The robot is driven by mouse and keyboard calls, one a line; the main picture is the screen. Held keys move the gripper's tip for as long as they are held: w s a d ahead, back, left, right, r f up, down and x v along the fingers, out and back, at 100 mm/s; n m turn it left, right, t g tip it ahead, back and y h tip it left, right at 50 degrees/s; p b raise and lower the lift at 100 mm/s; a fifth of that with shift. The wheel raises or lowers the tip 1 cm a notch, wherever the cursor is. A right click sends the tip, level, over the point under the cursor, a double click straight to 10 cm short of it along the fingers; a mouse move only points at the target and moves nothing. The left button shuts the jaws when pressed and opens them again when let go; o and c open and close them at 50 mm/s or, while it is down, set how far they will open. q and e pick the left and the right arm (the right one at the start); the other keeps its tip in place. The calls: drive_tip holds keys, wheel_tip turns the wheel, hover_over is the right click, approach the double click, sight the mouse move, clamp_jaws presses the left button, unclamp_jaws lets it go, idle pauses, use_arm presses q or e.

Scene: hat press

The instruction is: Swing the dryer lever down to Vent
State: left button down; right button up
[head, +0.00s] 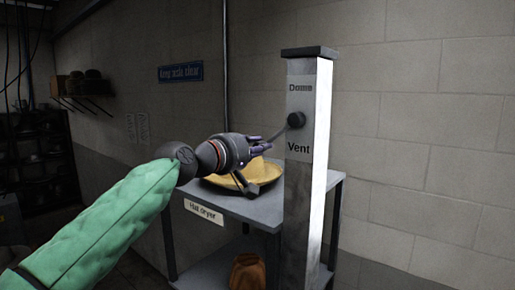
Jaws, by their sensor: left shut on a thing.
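The dryer lever (281,132) is a thin rod that runs from a dark round hub (296,120) on the grey post (300,215) down and to the left. My left gripper (264,146) is shut on the lever's outer end, left of the post, about level with the "Vent" label. The fingers hide the lever's tip. My right gripper is out of view.
A yellow wide-brimmed hat (212,182) lies below the gripper on a grey table (250,207) labelled "Hat dryer" (204,212). A brown object (248,272) sits on the lower shelf. A wall shelf (90,96) with hats is at the back left.

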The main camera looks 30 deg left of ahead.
use_arm(q)
drive_tip(key=shift+w+d+f, duration=0.1)
drive_tip(key=shift+d+f, duration=0.05)
drive_tip(key=shift+f, duration=0.1)
drive_tip(key=c, duration=1.2)
unclamp_jaws()
drive_tip(key=shift+o, duration=0.9)
drive_tip(key=shift+d+r, duration=0.1)
drive_tip(key=s, duration=1.2)
drive_tip(key=shift+a+r, duration=0.3)
drive_tip(key=shift+a, duration=0.15)
drive_tip(key=shift+w, duration=0.1)
